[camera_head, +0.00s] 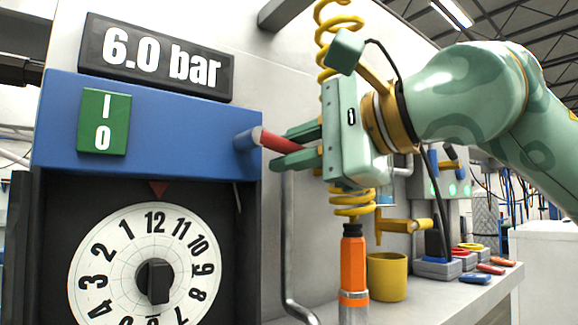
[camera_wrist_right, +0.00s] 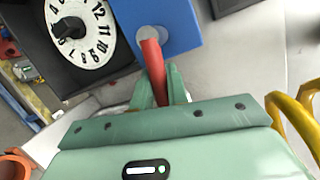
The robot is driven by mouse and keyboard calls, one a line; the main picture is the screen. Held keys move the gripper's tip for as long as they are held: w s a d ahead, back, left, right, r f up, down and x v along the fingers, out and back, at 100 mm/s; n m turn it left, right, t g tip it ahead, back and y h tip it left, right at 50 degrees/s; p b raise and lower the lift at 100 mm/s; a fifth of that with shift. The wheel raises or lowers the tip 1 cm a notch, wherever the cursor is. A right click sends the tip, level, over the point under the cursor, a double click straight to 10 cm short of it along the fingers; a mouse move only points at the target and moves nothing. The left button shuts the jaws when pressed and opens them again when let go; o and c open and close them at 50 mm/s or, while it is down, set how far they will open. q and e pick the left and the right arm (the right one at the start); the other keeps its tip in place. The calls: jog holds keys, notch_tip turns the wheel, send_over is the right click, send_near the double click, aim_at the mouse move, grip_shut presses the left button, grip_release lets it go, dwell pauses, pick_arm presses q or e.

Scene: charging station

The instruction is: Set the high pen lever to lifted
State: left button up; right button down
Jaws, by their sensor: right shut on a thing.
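The lever is a red handle (camera_head: 276,143) on a round grey-blue pivot (camera_head: 248,139) at the right end of the blue box (camera_head: 190,133). In the head view it points right and slightly down from the pivot. My right gripper (camera_head: 295,149) is shut on the handle's outer part, one green finger on each side. In the right wrist view the red handle (camera_wrist_right: 152,58) runs from its pale pivot down between the fingertips (camera_wrist_right: 160,82). The handle's end is hidden by the fingers. My left gripper is not in view.
Below the box is a white numbered dial (camera_head: 115,262) with a black knob. A yellow coiled hose (camera_head: 350,203) and an orange-handled tool (camera_head: 353,262) hang close under my right gripper. A yellow cup (camera_head: 387,278) and small trays stand on the counter to the right.

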jog(key=shift+r+n+h+p, duration=0.3)
jog(key=shift+r+n+p, duration=0.05)
jog(key=shift+n, duration=0.05)
jog(key=shift+r+n+p, duration=0.15)
jog(key=shift+n+p, duration=0.25)
jog(key=shift+n, duration=0.1)
jog(key=c, duration=1.4)
grip_release()
jog(key=shift+s+d, duration=0.1)
